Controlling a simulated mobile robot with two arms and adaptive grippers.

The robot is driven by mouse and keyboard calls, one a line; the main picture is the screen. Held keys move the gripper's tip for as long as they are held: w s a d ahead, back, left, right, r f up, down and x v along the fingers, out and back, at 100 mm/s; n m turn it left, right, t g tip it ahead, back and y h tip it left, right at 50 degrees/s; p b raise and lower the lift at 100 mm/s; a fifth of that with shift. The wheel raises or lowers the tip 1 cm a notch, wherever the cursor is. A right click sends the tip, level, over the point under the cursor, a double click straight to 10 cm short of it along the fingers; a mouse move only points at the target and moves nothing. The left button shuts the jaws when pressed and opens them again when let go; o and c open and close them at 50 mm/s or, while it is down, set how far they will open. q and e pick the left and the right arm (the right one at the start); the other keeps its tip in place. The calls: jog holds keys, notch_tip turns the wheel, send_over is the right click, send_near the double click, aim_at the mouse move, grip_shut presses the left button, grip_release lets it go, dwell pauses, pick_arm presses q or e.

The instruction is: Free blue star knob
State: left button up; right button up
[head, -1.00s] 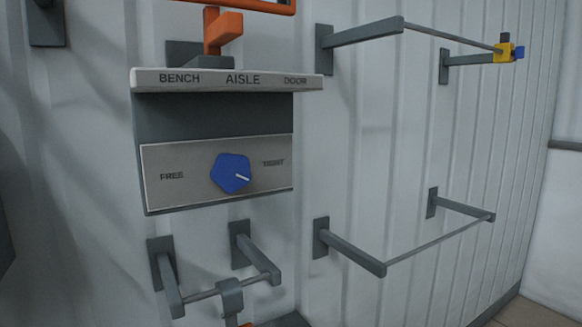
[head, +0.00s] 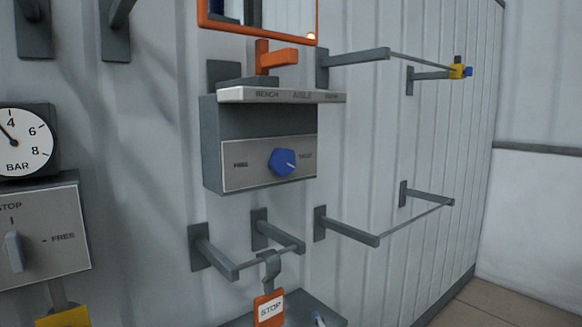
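The blue star knob (head: 282,162) sits on a light panel (head: 240,178) on the front of a dark grey wall box. The panel reads FREE at the left and what looks like TWIST at the right, where the print is small. The knob's white pointer line points right and slightly down, toward the right-hand label. Nothing touches the knob. Neither of my grippers shows in the head view.
Above the box are a ledge (head: 235,95) and an orange-framed mirror (head: 310,42). Wall rails (head: 350,228) stick out at the right. Below, an orange STOP tag (head: 269,309) hangs from a hook. At left are a pressure gauge (head: 20,140) and a STOP/FREE switch panel (head: 60,230).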

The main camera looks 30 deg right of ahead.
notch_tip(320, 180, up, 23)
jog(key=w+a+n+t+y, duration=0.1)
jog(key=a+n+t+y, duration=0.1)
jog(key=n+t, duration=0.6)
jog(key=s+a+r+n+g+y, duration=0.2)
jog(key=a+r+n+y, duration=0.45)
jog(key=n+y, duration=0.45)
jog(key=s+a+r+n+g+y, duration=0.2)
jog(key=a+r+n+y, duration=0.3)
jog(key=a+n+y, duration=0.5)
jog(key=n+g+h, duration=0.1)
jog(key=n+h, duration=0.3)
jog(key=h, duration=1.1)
send_near(285, 165)
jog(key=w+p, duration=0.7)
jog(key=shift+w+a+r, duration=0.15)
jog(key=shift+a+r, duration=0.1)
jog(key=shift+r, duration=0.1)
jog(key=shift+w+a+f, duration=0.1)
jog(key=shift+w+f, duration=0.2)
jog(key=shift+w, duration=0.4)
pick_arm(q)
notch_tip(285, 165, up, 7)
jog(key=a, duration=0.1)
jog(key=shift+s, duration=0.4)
